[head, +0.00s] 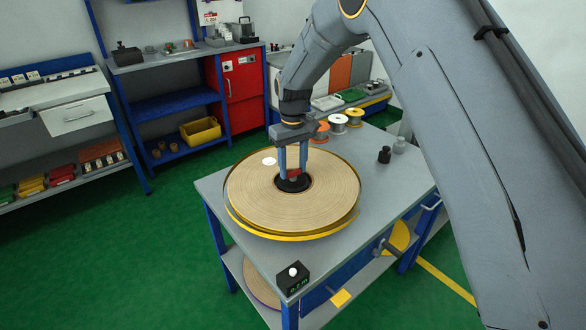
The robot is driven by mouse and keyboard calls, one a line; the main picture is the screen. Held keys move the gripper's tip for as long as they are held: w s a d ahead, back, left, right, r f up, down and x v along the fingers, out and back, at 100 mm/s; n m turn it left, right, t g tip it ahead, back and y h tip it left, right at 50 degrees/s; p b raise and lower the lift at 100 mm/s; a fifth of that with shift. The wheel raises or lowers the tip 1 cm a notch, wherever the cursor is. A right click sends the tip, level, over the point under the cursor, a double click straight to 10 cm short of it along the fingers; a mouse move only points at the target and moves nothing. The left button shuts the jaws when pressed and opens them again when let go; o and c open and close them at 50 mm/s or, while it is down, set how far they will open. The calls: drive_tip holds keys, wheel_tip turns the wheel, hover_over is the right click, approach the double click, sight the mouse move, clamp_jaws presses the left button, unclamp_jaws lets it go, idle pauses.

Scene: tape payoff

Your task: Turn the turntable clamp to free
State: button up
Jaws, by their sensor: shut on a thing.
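The turntable with a large tan tape roll (250,200) sits on the grey-topped table with blue legs. A yellow rim (262,236) shows under the front of the roll. The turntable clamp (294,180) is at the dark centre hub, with a red part showing between my fingers. My gripper (293,177) points straight down over the hub and is shut on the clamp. My fingers hide part of the clamp, and I cannot tell which setting it is at.
A small black box with a white knob (293,277) stands at the table's front corner. Dark and grey weights (385,155) stand at the right, and several spools (338,123) behind. The bare grey tabletop (385,190) is clear right of the roll.

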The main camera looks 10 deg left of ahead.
drive_tip(key=shift+n, duration=0.9)
drive_tip(key=o, duration=1)
drive_tip(key=shift+o, duration=0.2)
drive_tip(key=shift+r, duration=0.1)
drive_tip(key=shift+r+b, duration=1.05)
drive_tip(key=shift+r, duration=2.8)
